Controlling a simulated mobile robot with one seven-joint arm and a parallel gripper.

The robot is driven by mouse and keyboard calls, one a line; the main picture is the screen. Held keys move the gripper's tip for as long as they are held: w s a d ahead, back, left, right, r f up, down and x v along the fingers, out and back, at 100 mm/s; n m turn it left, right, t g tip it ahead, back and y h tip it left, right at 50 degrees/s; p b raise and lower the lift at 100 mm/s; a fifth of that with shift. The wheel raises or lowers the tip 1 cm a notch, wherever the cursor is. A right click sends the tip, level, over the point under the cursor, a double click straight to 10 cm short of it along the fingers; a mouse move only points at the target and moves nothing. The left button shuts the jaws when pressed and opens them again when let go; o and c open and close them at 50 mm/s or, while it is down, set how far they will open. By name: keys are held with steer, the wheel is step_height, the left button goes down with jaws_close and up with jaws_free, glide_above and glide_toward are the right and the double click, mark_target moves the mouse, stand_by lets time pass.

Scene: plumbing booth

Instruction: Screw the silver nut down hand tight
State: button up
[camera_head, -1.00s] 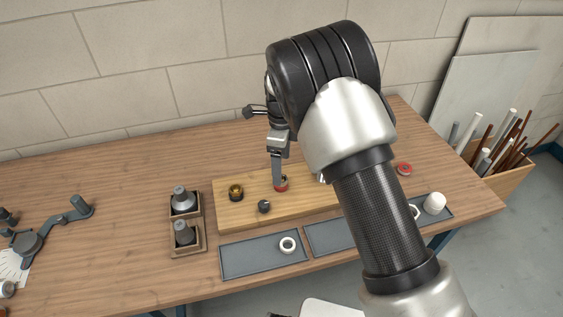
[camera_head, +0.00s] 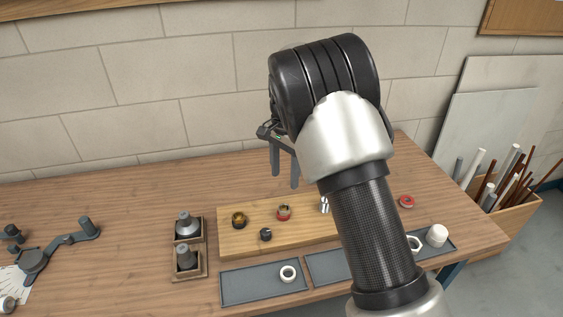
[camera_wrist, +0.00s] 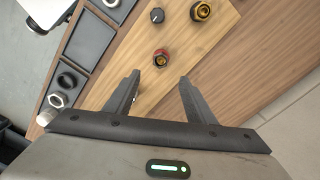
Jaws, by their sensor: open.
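A silver fitting (camera_head: 324,205), perhaps the silver nut, stands on the wooden board (camera_head: 244,247) and is partly hidden by my arm. In the wrist view I cannot make it out clearly; the left finger covers part of the board. Left of it on the board are a red-collared fitting (camera_head: 284,212), a small dark knob-like part (camera_head: 266,234) and a brass fitting (camera_head: 239,219). My gripper (camera_head: 285,180) is open and empty, raised above the board. In the wrist view the red-collared fitting (camera_wrist: 161,58) shows just beyond the gap between the open fingers (camera_wrist: 159,78).
Grey trays (camera_head: 235,288) lie in front of the board, with a white ring (camera_head: 288,273), a white nut (camera_head: 415,243) and a white cap (camera_head: 437,235). Two holders with grey parts (camera_head: 187,228) stand left. A red ring (camera_head: 406,201) lies right.

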mark_target(284, 206)
step_height(284, 206, down, 12)
steer(key=shift+f+p, duration=0.2)
steer(key=shift+p, duration=0.15)
steer(key=shift+c, duration=0.3)
steer(key=shift+a, duration=0.1)
steer(key=c, duration=1.1)
steer(key=m, duration=0.8)
steer(key=shift+f+m, duration=0.1)
steer(key=shift+m, duration=0.2)
steer(key=o, duration=2)
steer(key=shift+c, duration=0.2)
steer(key=shift+r+p, duration=1.6)
steer(key=shift+r, duration=0.9)
